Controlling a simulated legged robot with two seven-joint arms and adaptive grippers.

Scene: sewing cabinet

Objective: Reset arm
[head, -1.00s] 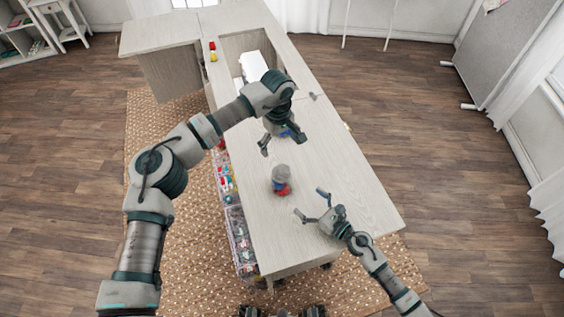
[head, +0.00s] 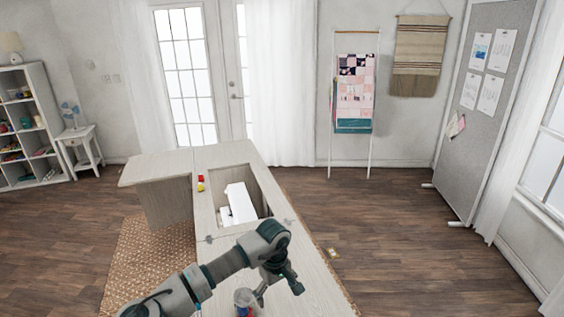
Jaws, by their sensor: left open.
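My left arm comes in from the bottom left. Its gripper (head: 279,289) is open above the near part of the sewing cabinet top (head: 312,290). A small jar (head: 244,302) with a grey top and some blue and red shows at the bottom edge, just left of the gripper. The jar is partly cut off, and I see nothing held between the fingers. My right gripper is out of view.
A white sewing machine (head: 240,203) sits in the cabinet's recess. Small red and yellow items (head: 200,183) lie on the top beside it.

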